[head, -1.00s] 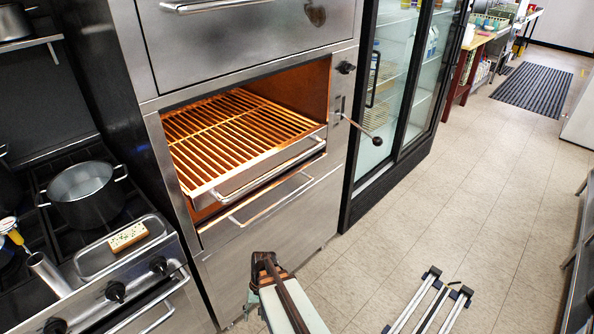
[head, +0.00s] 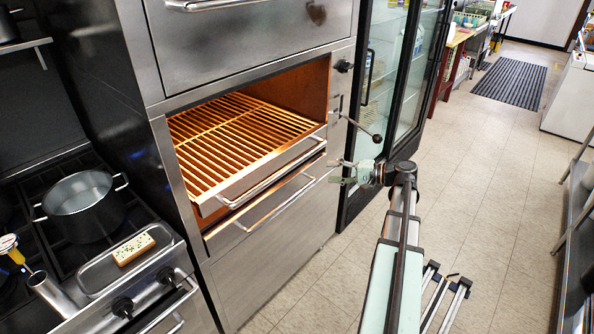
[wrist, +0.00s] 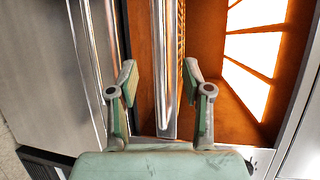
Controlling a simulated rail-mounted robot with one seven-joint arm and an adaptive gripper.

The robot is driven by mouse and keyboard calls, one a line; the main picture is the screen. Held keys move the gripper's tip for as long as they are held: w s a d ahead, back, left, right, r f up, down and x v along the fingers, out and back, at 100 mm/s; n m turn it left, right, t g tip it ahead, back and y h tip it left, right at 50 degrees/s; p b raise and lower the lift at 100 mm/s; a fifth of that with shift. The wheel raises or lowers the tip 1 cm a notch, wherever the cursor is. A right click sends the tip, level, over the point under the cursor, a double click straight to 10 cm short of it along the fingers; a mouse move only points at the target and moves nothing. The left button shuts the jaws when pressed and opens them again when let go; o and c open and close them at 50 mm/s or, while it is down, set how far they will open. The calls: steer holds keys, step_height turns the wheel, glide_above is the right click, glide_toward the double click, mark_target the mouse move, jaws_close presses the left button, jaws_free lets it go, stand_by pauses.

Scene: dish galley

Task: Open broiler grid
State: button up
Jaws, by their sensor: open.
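The broiler grid (head: 240,135) is a rack of orange-lit bars in the open broiler bay. A metal handle bar (head: 270,172) runs along its front edge. My gripper (head: 340,171) is at the right end of the grid front, fingers pointing left toward the broiler. In the wrist view my gripper (wrist: 159,72) is open, one finger on each side of the grid's bright front bar (wrist: 160,40). The fingers look apart from the bar; contact cannot be seen.
A lower handle (head: 262,203) runs below the grid. A lever with a black ball (head: 377,138) sticks out just above my gripper. A glass-door fridge (head: 402,80) stands right of the broiler. A stove with a pot (head: 82,207) is at left. The floor (head: 500,200) at right is clear.

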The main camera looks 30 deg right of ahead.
mark_target(288, 171)
steer(key=p+x, duration=0.4)
steer(key=x, duration=1.3)
steer(key=shift+w+a+f+p, duration=0.1)
steer(key=shift+a+f+p, duration=0.1)
steer(key=shift+a+p, duration=0.1)
jaws_close()
